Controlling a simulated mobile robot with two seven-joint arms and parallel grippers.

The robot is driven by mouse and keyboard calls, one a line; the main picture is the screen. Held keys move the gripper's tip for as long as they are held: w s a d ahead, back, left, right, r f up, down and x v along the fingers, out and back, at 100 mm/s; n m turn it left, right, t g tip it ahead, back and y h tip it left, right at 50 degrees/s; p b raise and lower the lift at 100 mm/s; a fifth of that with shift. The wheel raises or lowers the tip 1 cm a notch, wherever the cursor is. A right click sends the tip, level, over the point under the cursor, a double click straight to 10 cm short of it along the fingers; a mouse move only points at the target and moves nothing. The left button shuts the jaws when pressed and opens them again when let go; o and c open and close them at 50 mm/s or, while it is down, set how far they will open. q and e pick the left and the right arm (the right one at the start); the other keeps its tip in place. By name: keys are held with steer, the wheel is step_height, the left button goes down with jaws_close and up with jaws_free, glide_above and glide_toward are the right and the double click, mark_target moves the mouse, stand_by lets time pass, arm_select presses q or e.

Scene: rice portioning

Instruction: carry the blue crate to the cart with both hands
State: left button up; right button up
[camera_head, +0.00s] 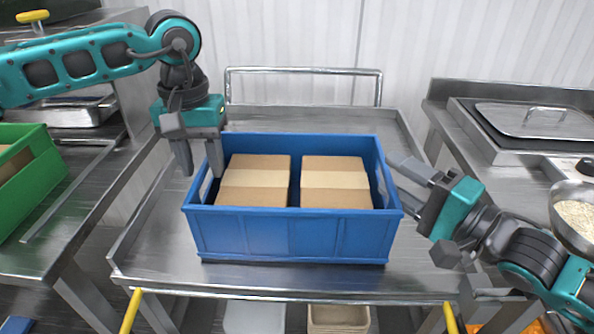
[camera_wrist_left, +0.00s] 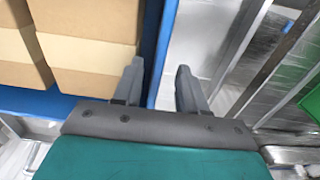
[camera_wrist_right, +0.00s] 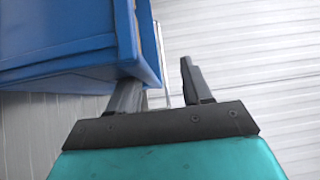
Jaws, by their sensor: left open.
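The blue crate (camera_head: 290,234) sits level on the metal cart (camera_head: 165,262) top, with two cardboard boxes (camera_head: 252,183) inside. My left gripper (camera_head: 199,160) is open at the crate's left wall, one finger over the inside and one outside. The left wrist view shows the blue rim (camera_wrist_left: 155,50) between its fingers (camera_wrist_left: 158,88). My right gripper (camera_head: 408,178) is open at the crate's right wall. In the right wrist view one finger overlaps the crate side (camera_wrist_right: 60,40) and the other stands clear outside; whether it touches is unclear.
A green crate (camera_head: 35,185) stands on the left counter. A metal rail (camera_head: 303,71) rises at the cart's back. The cart top is bare around the blue crate.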

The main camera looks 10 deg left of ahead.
steer(key=shift+s+f, duration=0.25)
steer(key=shift+f, duration=1)
arm_select(q)
step_height(320, 180, up, 5)
steer(key=shift+f, duration=0.1)
steer(key=shift+w, duration=0.1)
arm_select(e)
steer(key=s+d+r, duration=0.2)
steer(key=s+d, duration=0.2)
steer(key=d, duration=0.2)
steer(key=shift+s+d, duration=0.2)
steer(key=shift+s, duration=0.1)
steer(key=shift+r, duration=0.1)
